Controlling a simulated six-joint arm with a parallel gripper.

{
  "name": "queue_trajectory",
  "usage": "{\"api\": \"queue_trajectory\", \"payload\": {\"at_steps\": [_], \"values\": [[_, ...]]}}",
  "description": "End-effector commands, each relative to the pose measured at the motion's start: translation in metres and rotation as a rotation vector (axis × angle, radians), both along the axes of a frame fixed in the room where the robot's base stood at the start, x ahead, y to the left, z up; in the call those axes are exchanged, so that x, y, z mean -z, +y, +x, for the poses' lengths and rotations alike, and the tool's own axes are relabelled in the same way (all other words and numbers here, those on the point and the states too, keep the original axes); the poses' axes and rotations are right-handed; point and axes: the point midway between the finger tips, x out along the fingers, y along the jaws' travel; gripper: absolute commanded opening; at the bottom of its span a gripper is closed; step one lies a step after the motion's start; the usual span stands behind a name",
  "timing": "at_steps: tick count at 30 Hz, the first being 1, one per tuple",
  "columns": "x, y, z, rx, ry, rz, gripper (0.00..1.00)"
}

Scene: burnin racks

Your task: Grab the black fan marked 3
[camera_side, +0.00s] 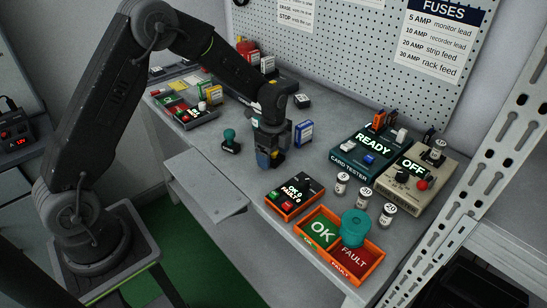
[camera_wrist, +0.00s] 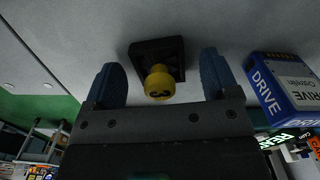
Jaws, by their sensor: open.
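The black fan (camera_wrist: 172,50) shows in the wrist view as a dark square body on the grey bench. A yellow round knob (camera_wrist: 158,83) marked 3 stands on it. My gripper (camera_wrist: 160,72) is open, with one blue finger to the left and one to the right of the fan and knob in that view. I see no finger touching it. In the side view my gripper (camera_side: 268,160) is low over the middle of the bench and hides most or all of the fan.
A blue-and-white DRIVE box (camera_side: 303,132) stands close to the right of my gripper, also in the wrist view (camera_wrist: 285,85). A green-knobbed piece (camera_side: 230,140) stands to the left. The card tester (camera_side: 366,152), counter box (camera_side: 295,197) and orange OK/FAULT tray (camera_side: 378,278) lie right and front.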

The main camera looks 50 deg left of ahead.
Motion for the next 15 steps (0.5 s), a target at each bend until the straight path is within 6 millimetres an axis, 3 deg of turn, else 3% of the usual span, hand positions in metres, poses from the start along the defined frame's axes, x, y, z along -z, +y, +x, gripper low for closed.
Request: {"api": "queue_trajectory", "payload": {"at_steps": [8, 15], "values": [[0.0043, -0.0003, -0.0001, 0.000, 0.000, 0.000, 0.81], [0.0041, -0.0003, 0.0000, 0.000, 0.000, 0.000, 0.59]]}}
